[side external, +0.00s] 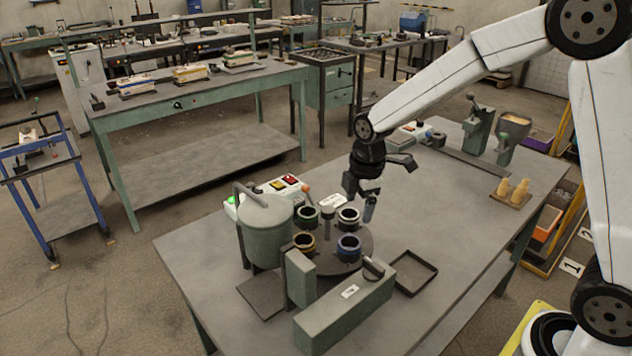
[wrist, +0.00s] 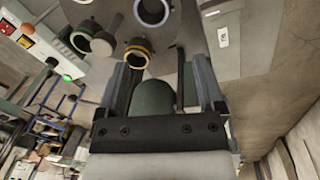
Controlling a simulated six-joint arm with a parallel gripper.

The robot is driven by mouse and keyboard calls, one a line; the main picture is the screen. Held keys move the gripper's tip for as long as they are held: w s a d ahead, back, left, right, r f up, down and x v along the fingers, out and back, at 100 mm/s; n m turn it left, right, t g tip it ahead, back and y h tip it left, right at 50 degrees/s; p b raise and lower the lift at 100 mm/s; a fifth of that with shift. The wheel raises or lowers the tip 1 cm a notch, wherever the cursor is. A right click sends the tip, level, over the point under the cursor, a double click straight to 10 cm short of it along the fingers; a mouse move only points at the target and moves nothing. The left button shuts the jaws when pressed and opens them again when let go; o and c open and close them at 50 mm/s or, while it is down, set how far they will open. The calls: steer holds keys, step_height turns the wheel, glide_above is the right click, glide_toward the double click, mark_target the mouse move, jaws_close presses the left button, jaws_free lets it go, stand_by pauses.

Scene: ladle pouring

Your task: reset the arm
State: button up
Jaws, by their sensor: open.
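My gripper (side external: 361,197) hangs above the bench near the back right of a round turntable (side external: 370,238). In the wrist view, my gripper's (wrist: 164,90) two fingers are apart with nothing held between them. A green rounded shape (wrist: 153,98) shows beyond the gap. The turntable carries several ringed cups: a blue-ringed cup (side external: 349,246), a yellow-ringed cup (side external: 303,242), a green-ringed cup (side external: 307,216) and a pale-ringed cup (side external: 348,217). The yellow-ringed cup (wrist: 138,53) is just ahead of the fingers in the wrist view. I see no ladle clearly.
A green tank (side external: 265,232) and a long green box (side external: 345,308) flank the turntable. An empty dark tray (side external: 414,273) lies to its right. Pale figures on a wooden board (side external: 511,195) and green machines (side external: 478,130) stand further back. The bench between is mostly clear.

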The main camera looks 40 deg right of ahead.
steer(key=s+f+m+t, duration=0.1)
steer(key=s+f+m, duration=0.1)
steer(key=s+m, duration=1.2)
steer(key=shift+s+a+f, duration=0.3)
steer(key=shift+s+f, duration=0.05)
steer(key=shift+s, duration=0.05)
